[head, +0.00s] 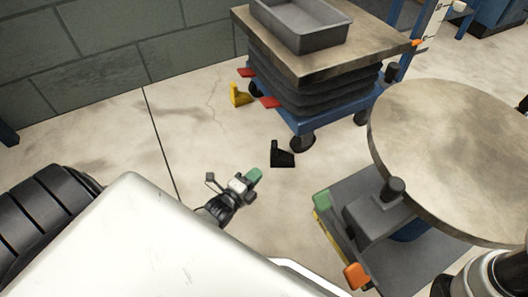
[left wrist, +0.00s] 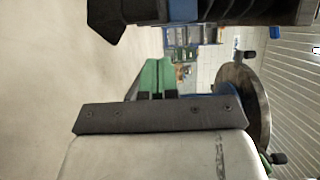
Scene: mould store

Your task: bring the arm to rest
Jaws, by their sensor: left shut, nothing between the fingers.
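My left gripper (head: 254,175) shows in the head view near the middle, low in the picture, over bare floor. Its green fingertips are together and hold nothing. In the left wrist view the green fingers (left wrist: 152,80) point away from the camera, side by side with nothing between them. Most of the left arm behind the gripper is hidden by a large white surface in the head view. My right gripper is not in view.
A lift cart (head: 345,112) with dark bellows carries a grey tray (head: 300,22) at the top. A round table (head: 455,150) stands at right. A black piece (head: 281,155) and a yellow piece (head: 239,95) lie on the floor. Floor left of the gripper is clear.

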